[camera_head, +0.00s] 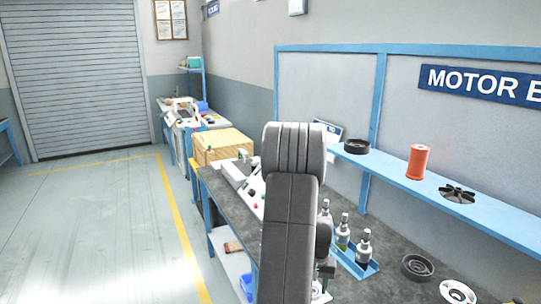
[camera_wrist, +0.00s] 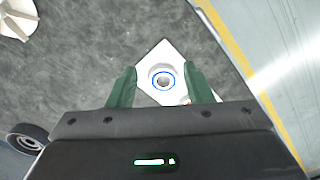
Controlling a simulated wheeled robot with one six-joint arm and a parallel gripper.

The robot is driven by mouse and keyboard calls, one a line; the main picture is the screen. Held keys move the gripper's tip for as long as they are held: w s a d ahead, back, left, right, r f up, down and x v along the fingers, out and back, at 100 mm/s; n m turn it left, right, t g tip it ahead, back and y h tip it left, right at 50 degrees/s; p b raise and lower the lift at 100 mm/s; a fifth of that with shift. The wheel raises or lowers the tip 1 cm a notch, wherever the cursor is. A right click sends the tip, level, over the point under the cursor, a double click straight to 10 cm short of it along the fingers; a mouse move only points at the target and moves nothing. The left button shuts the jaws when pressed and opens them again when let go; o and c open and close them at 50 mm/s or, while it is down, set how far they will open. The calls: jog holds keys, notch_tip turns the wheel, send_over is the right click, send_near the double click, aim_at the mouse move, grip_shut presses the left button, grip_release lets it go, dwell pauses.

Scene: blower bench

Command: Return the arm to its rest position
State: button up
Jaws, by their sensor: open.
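My gripper (camera_wrist: 163,88) shows in the wrist view with its two green fingers spread apart and nothing between them. Beyond the fingertips, on the dark bench top, is a white fixture (camera_wrist: 150,68) with a blue-ringed round hole. In the head view my grey arm rises in front of the bench (camera_head: 349,289) and hides part of it.
Bottles stand in a blue tray (camera_head: 368,270). Black and white round parts (camera_head: 417,267) lie to its right. A blue shelf (camera_head: 395,175) holds a black ring (camera_head: 356,146), an orange spool (camera_head: 417,162) and a dark fan-like part (camera_head: 457,194). The floor at left (camera_head: 100,220) is clear.

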jog(key=w+a+f+n+p, duration=0.1)
jog(key=a, duration=0.7)
jog(key=shift+w+f, duration=0.15)
jog(key=shift+f, duration=0.25)
